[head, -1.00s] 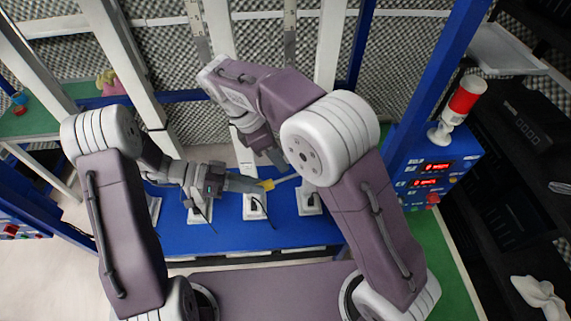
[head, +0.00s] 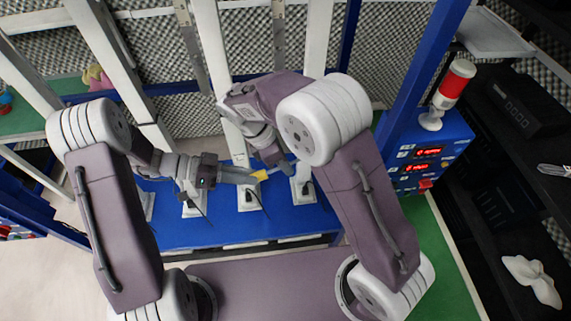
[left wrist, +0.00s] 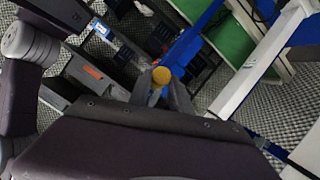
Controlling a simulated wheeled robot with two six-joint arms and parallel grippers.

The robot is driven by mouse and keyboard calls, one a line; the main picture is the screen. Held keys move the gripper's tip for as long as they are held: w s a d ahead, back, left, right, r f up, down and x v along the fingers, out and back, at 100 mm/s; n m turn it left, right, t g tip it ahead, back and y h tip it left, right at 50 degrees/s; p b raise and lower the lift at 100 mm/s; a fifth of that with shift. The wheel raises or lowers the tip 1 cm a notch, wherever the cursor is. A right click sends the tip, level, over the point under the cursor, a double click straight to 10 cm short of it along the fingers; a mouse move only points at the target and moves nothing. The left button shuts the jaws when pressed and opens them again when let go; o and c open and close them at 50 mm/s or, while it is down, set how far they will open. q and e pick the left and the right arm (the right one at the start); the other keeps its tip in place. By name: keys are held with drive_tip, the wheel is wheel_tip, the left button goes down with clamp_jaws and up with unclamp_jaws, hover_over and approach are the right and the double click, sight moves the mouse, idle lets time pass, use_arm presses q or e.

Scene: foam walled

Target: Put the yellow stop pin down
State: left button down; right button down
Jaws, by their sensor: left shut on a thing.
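The yellow stop pin (head: 261,175) is in the fingertips of my left gripper (head: 246,178), above the blue bench (head: 215,226). In the left wrist view its round yellow end (left wrist: 161,75) shows between the two grey fingers (left wrist: 161,92), which are shut on it. My right gripper (head: 283,165) is close beside the pin, on its right. Its fingers are small and partly hidden by my right arm, so I cannot tell whether they are open or touch the pin.
White fixtures with dark cables stand in a row on the bench, one (head: 248,196) just below the pin. White uprights (head: 215,60) rise behind. A blue control box (head: 428,155) with red displays and a red-and-white beacon (head: 453,88) stands at the right.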

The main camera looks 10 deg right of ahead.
use_arm(q)
drive_tip(key=c, duration=1.1)
unclamp_jaws()
